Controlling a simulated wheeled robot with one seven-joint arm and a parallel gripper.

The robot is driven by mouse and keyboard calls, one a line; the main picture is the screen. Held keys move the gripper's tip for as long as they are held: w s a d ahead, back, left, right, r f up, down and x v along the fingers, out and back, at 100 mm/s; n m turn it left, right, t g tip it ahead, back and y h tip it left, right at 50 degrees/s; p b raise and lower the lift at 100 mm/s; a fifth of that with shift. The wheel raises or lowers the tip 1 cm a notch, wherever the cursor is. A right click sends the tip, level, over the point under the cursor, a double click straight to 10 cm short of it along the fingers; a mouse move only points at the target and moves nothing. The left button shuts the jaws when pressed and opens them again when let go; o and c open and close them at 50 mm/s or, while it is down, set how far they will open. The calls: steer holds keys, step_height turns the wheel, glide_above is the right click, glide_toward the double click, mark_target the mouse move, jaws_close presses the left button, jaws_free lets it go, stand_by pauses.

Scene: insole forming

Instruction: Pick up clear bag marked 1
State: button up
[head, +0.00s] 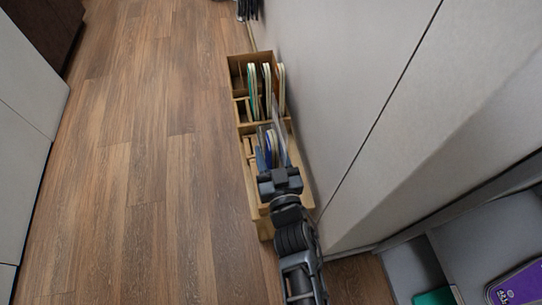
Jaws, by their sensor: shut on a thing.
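My gripper (279,178) is over the near compartment of a wooden organizer box (254,197) in the head view. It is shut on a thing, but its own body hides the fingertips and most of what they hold. Thin flat items (269,146), some blue and some greyish, stand upright just beyond the gripper. I cannot tell which of them is gripped. No mark "1" can be read, and I cannot make out a clear bag for certain.
The box's far compartment holds several upright flat items (265,88) with green and pale edges. A pale wall panel (345,100) stands close along the box's right side. Wood floor (150,170) lies open to the left. A purple item (516,285) lies at bottom right.

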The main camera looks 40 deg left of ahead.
mark_target(271, 139)
step_height(271, 139, up, 9)
steer(key=p, duration=0.6)
steer(key=shift+r, duration=0.15)
stand_by(0.5)
